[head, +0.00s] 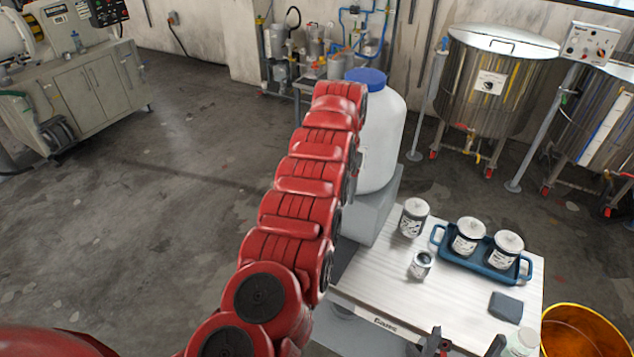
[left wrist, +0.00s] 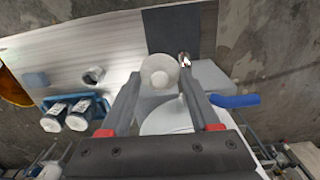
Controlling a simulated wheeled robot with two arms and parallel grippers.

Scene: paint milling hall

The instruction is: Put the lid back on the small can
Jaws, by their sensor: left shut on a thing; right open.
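The small can (head: 420,264) is a grey metal can, upright and open-topped on the pale table. It also shows in the left wrist view (left wrist: 94,75). In that view my left gripper (left wrist: 158,72) is shut on a pale round piece with a lighter centre, which looks like the lid (left wrist: 160,76). It is apart from the can, to its right in that picture. In the head view my red left arm hides this gripper and what it holds. My right gripper (head: 467,346) is open and empty at the table's near edge, partly cut off by the frame.
A blue tray (head: 463,265) with two lidded cans stands behind the small can. Another lidded can (head: 413,217) is left of the tray. A dark pad (head: 506,306) lies at the right. A white drum (head: 385,135) stands beyond the table, an orange bucket (head: 580,335) at its right.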

